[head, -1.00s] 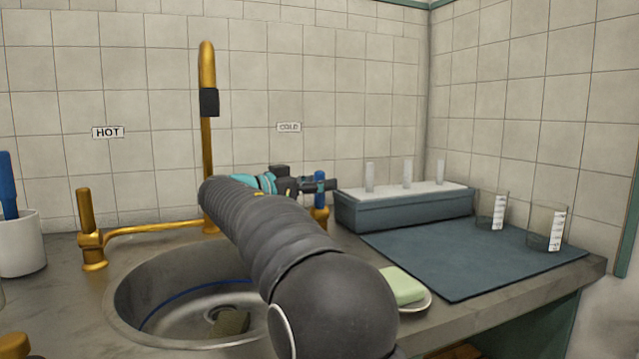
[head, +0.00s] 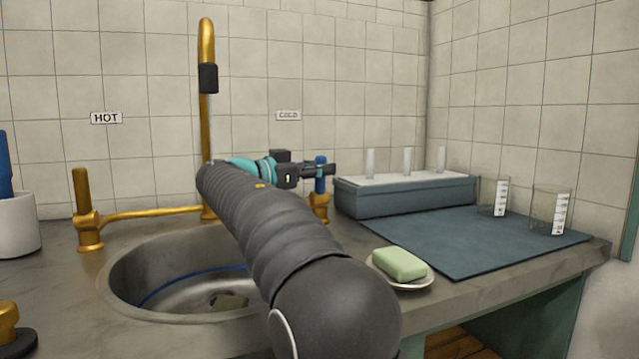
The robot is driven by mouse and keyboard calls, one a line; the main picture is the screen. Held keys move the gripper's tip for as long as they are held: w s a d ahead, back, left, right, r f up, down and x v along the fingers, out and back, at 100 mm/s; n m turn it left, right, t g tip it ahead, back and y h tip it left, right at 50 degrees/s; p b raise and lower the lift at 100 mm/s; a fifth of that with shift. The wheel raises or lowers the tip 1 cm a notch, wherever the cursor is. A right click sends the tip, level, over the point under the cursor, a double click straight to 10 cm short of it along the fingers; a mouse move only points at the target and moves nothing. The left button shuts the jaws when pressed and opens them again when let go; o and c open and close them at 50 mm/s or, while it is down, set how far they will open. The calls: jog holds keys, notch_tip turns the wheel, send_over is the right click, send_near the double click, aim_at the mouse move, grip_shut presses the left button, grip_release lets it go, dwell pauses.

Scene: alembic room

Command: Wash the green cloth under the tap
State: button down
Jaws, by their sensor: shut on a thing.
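My gripper (head: 325,170) is shut on the blue-topped handle of the cold tap (head: 320,186), below the COLD label, at the right of the sink. The brass spout (head: 207,100) with a black end piece rises behind the sink; I see no water stream below it. The hot tap handle (head: 82,192) stands upright at the left.
Green soap (head: 399,263) sits on a white dish (head: 425,283) right of my arm. A grey-blue rack (head: 400,199) and two glass beakers (head: 552,210) stand around a dark blue mat (head: 480,240). A white cup (head: 18,227) is at the left.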

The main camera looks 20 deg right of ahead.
jog(key=shift+s+f+m+b, duration=0.2)
jog(key=shift+f+m+b, duration=0.2)
jog(key=shift+b, duration=0.5)
jog(key=shift+s+r, duration=0.15)
jog(key=shift+r, duration=0.15)
jog(key=c, duration=0.9)
grip_release()
jog(key=shift+c, duration=0.2)
jog(key=s+a, duration=0.2)
jog(key=a, duration=0.9)
jog(key=shift+a+f, duration=0.25)
jog(key=shift+a, duration=0.15)
jog(key=shift+s, duration=0.1)
